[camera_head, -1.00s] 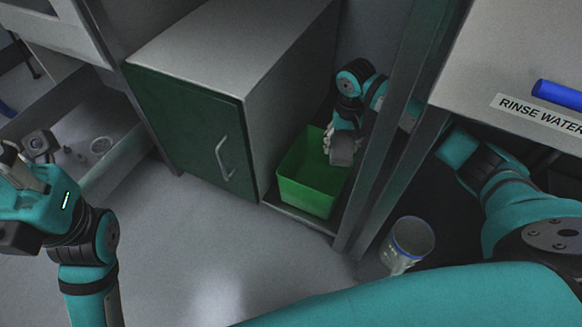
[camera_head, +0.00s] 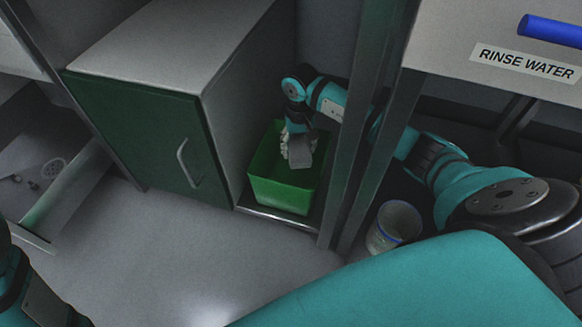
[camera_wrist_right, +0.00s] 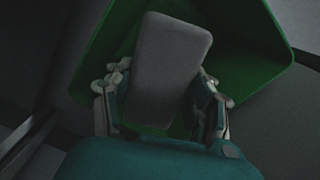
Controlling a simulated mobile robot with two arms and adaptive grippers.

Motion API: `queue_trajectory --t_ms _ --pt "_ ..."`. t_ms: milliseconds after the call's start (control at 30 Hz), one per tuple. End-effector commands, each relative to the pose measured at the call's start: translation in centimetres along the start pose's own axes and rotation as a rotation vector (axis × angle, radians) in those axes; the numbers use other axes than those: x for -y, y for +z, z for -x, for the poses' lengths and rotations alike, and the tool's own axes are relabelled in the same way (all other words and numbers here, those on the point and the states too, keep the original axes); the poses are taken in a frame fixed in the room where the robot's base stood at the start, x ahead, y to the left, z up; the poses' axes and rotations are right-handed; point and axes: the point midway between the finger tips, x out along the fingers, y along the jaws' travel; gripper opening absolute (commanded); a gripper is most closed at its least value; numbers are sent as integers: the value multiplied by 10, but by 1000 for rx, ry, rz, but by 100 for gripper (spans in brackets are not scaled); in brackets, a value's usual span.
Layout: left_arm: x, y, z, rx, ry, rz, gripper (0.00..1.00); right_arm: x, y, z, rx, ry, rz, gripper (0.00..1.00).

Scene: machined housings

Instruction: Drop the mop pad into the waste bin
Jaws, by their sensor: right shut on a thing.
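The mop pad (camera_head: 302,151) is a grey rounded block. My right gripper (camera_head: 292,145) is shut on it, pointing down over the mouth of the green waste bin (camera_head: 284,195). In the right wrist view the pad (camera_wrist_right: 170,72) sits between the two fingers of the gripper (camera_wrist_right: 163,88), with the bin's green wall (camera_wrist_right: 245,35) behind and around it. The pad's lower end appears within the bin's opening; I cannot tell how deep. My left gripper is out of view; only part of my left arm shows at the bottom left.
A cabinet with a green door (camera_head: 150,145) stands left of the bin. A grey post (camera_head: 352,170) stands right of it. A clear bucket with a blue rim (camera_head: 393,228) is on the floor beyond the post. A sign reads RINSE WATER (camera_head: 525,63).

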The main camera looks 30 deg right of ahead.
Motion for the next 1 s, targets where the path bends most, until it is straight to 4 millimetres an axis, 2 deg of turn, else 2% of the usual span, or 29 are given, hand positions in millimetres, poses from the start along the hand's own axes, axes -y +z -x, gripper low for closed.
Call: queue_trajectory --t_ms 167,200,400,667,767,867,1000 --pt "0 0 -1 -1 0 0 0 0 0 0 0 0 0 26" --pt "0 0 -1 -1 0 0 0 0 0 0 0 0 0 58" --pt "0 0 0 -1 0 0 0 0 0 0 0 0 0 83" --pt "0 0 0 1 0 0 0 0 0 1 0 0 0 83" --pt "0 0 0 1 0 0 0 0 -1 7 -2 -1 0 83" --pt "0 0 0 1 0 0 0 0 -2 21 -5 0 0 83" --pt "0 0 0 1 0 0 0 0 -2 51 -7 -1 1 83"
